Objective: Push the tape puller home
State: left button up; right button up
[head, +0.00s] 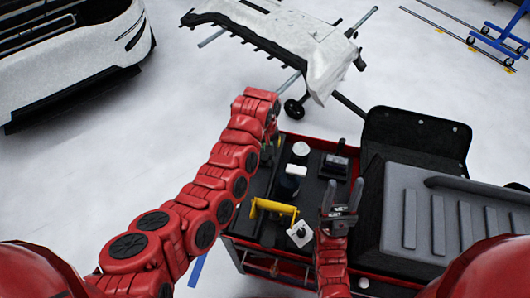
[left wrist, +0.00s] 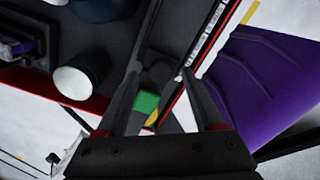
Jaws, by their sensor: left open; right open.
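I cannot tell for sure which item is the tape puller. In the left wrist view a small green block (left wrist: 146,102) with a yellow piece (left wrist: 153,118) beside it shows between my left gripper's fingers, close to the tray's edge. My left gripper (head: 270,150) is over the left edge of the red tool cart (head: 291,262); it is open, with its fingers also in the left wrist view (left wrist: 160,73). A yellow-handled tool (head: 272,207) lies on the dark cart top.
The cart top also holds a white roll (head: 301,149), a dark box (head: 335,166) and a white-based item (head: 300,234). A white cylinder (left wrist: 78,82) shows in the left wrist view. A grey ribbed case (head: 425,215) is at right. A white bumper (head: 300,40) stands behind.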

aim_at(265, 156)
pick_arm(q)
notch_tip(265, 156, up, 6)
jog(key=shift+b, duration=0.45)
notch_tip(265, 156, up, 11)
jog(key=p, duration=0.1)
jog(key=shift+d, duration=0.1)
